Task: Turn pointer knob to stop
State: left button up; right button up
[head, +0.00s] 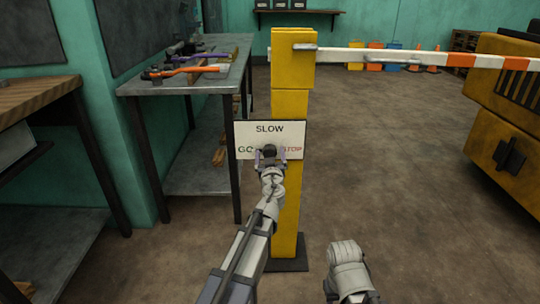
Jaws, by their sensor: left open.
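A white sign plate (242,131) is mounted on the yellow post (287,220). It reads SLOW at the top, GO at the left and STOP in red at the right. The dark pointer knob (269,150) sits at the plate's lower middle. My left gripper (270,156) is open, with one finger on each side of the knob. I cannot tell whether the fingers touch it. Which way the pointer faces is too small and covered to tell. A link of my right arm shows at the bottom, right of the post; its fingers do not show.
A workbench (195,78) with tools stands at the left, with a wooden-topped bench (38,92) nearer. The yellow forklift body (510,130) is at the right. The floor between is clear.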

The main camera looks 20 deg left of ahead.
pick_arm(q)
jog(key=c, duration=1.4)
